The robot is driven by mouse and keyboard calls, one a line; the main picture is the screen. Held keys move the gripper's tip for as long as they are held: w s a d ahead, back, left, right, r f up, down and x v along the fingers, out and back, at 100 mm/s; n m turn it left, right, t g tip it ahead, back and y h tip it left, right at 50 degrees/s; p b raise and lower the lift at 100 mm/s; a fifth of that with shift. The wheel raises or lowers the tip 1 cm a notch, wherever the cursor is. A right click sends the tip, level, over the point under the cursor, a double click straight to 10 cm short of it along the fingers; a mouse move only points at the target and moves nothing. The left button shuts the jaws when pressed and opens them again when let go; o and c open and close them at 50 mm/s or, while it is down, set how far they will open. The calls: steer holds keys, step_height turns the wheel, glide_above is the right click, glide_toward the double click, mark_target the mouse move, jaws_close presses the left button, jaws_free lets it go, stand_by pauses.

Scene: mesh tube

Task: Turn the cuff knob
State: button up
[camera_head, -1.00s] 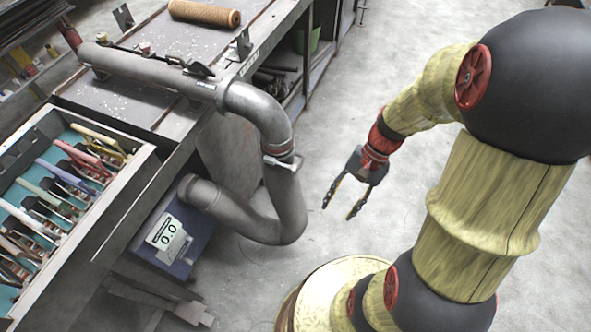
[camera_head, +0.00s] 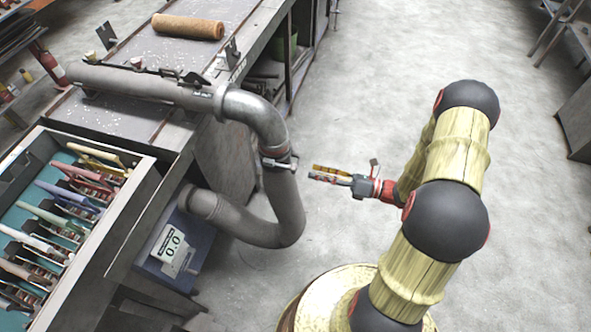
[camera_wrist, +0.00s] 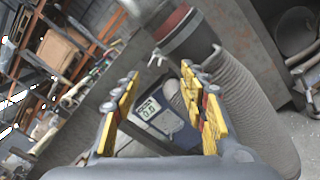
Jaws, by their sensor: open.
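In the wrist view the knob (camera_wrist: 157,58) shows as a small pale piece beside the dark tube, between and beyond the fingertips. My gripper (camera_head: 313,173) is open and empty, a little right of the knob, with its fingers pointing at it. The yellow fingers also show in the wrist view (camera_wrist: 160,78), apart from the knob. A reddish band (camera_wrist: 170,22) shows on the tube.
A blue meter box (camera_head: 172,245) reading 0.0 stands below the tube. An open drawer (camera_head: 128,200) of coloured-handled tools is at the left. A brown roll (camera_head: 188,26) lies on the bench.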

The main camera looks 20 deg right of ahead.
mark_target(295, 169)
steer(key=shift+b+x, duration=1)
steer(key=shift+x, duration=2.95)
steer(key=shift+c, duration=0.9)
jaws_close()
